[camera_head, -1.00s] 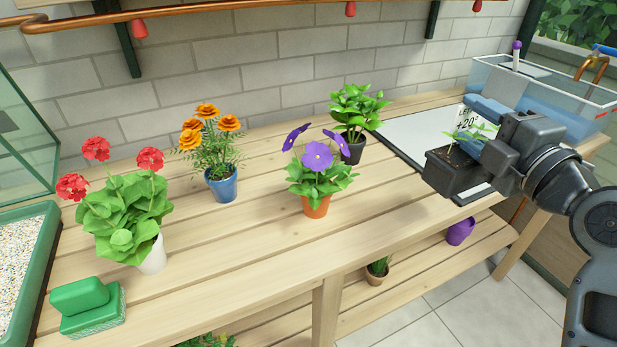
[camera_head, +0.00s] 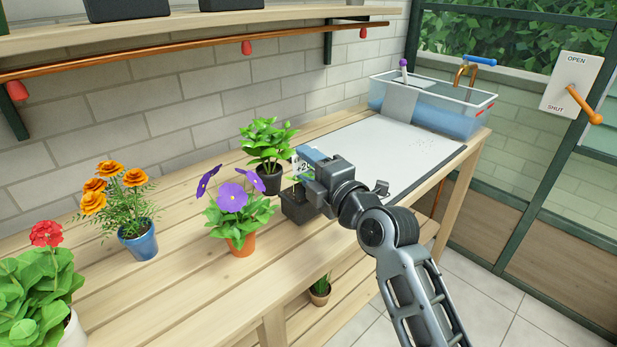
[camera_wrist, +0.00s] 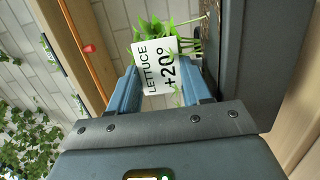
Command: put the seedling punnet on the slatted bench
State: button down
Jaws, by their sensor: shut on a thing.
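The seedling punnet (camera_head: 297,208) is a small black box with green leaves and a white tag reading LETTUCE +20°. In the wrist view its dark side (camera_wrist: 262,55) fills the right, and the tag (camera_wrist: 156,66) shows between my blue fingers. My gripper (camera_head: 306,160) is shut on the punnet, holding it over the slatted bench (camera_head: 185,285), just right of the purple-flowered pot. I cannot tell whether its base touches the slats. My gripper also shows in the wrist view (camera_wrist: 158,92), where the exact grip contact is unclear.
The purple-flowered orange pot (camera_head: 240,244) and a dark pot with a leafy plant (camera_head: 268,178) stand close by. An orange-flowered blue pot (camera_head: 140,243) and red flowers (camera_head: 46,234) are further left. A white board (camera_head: 390,150) and water tank (camera_head: 450,115) lie right. Front slats look clear.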

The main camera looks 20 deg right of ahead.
jog(key=shift+f, duration=1.3)
jog(key=shift+f+b, duration=0.2)
jog(key=shift+b, duration=0.15)
jog(key=shift+c, duration=2.4)
grip_release()
jog(key=shift+s+r+p, duration=0.1)
jog(key=shift+r+p, duration=0.1)
jog(key=shift+p, duration=0.15)
jog(key=s+d+b, duration=0.2)
jog(key=s+b, duration=0.1)
jog(key=s, duration=0.8)
jog(key=shift+s, duration=0.35)
